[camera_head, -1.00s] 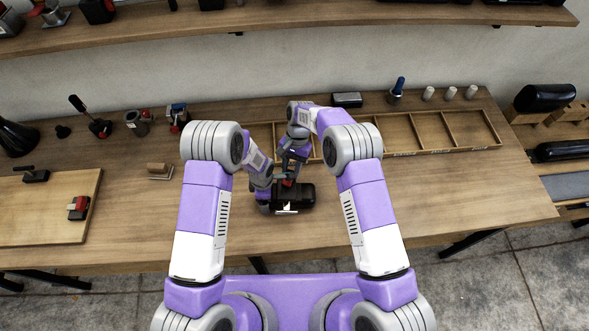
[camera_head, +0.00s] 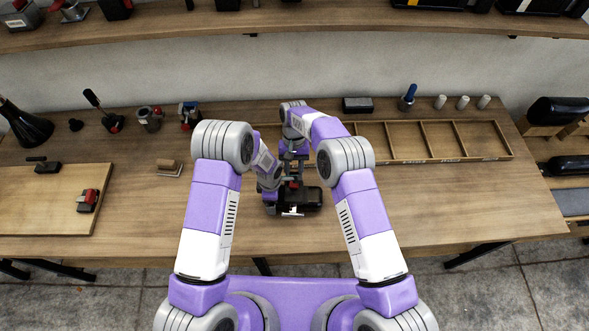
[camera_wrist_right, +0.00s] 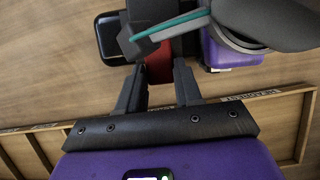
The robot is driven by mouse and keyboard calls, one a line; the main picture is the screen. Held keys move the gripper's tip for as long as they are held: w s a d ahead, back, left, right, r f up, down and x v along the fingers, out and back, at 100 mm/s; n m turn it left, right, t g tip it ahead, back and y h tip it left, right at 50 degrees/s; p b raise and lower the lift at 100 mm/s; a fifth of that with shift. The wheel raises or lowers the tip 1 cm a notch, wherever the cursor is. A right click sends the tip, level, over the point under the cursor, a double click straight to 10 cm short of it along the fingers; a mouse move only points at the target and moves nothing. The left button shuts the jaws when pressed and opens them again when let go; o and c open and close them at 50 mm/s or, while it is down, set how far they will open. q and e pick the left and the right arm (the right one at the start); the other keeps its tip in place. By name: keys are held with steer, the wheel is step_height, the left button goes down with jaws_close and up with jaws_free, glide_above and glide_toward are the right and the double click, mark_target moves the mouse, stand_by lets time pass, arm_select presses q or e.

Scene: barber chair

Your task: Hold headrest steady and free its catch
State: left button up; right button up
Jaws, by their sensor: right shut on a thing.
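The black headrest (camera_head: 311,199) lies on the bench in front of my body; its dark end also shows in the right wrist view (camera_wrist_right: 112,40). A small red part (camera_head: 294,185), seemingly the catch, sits at its back edge; in the right wrist view the red part (camera_wrist_right: 158,62) lies between the fingertips. My right gripper (camera_head: 293,176) reaches down from behind and is shut on the red part. My left gripper (camera_head: 277,203) is at the headrest's left end. Its fingers are mostly hidden by its arm, and their opening cannot be told.
A wooden divided tray (camera_head: 440,141) runs along the back right of the bench. A wooden board (camera_head: 50,215) with a red-and-black part lies far left. A small brown block (camera_head: 168,167) stands left of my arms. The bench to the right of the headrest is clear.

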arm_select(q)
steer(key=shift+w+a, duration=0.1)
arm_select(e)
steer(key=shift+d, duration=0.1)
steer(key=o, duration=1.1)
steer(key=shift+c, duration=0.2)
steer(key=v, duration=0.7)
steer(key=shift+r, duration=0.25)
steer(key=shift+w, duration=0.1)
arm_select(q)
steer(key=o, duration=1.3)
